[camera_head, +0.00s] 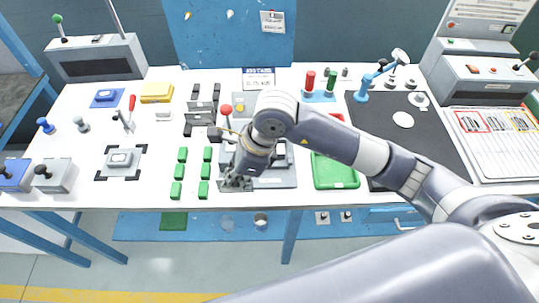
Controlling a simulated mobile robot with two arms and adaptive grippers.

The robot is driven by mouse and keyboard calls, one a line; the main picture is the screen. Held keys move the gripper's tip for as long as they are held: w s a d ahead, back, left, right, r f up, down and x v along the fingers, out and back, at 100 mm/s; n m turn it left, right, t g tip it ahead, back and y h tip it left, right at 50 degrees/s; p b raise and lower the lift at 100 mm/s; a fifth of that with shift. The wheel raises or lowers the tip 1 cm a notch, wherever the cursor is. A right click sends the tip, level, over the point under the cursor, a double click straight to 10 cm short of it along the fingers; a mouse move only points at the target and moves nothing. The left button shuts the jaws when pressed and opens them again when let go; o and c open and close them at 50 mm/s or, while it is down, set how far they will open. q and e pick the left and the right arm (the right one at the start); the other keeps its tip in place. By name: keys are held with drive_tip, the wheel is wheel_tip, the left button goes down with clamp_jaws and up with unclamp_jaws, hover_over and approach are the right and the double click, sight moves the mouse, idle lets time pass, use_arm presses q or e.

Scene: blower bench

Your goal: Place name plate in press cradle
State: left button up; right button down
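My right gripper (236,182) points down at the front middle of the white bench, over the left front part of a grey base plate (288,180). Its fingers are small and dark here, and I cannot tell whether they are open or shut or hold anything. A grey fixture (282,155) stands on that base plate, partly hidden behind my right arm; a red-knobbed lever (226,110) rises behind the gripper. This may be the press with its cradle, but the cradle itself is not clear. I cannot make out the name plate. My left gripper is not in view.
Green blocks (180,172) stand in rows left of the gripper. A green tray (335,172) lies to the right, beside a black mat (440,135). A grey fixture (121,160) and a red-handled clamp (130,110) are further left. The bench's front edge is close.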

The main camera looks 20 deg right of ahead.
drive_tip(key=w+d+f+p, duration=0.1)
drive_tip(key=w+d+p, duration=0.1)
drive_tip(key=w+d, duration=0.1)
drive_tip(key=w+d+f+p, duration=0.2)
drive_tip(key=w+d, duration=0.1)
drive_tip(key=d, duration=0.1)
drive_tip(key=w+d+f+p, duration=0.1)
drive_tip(key=w+d, duration=0.2)
drive_tip(key=d, duration=0.1)
drive_tip(key=shift+d+f+p, duration=0.2)
drive_tip(key=shift+f+p, duration=0.1)
drive_tip(key=shift+p, duration=0.1)
drive_tip(key=shift+f, duration=0.1)
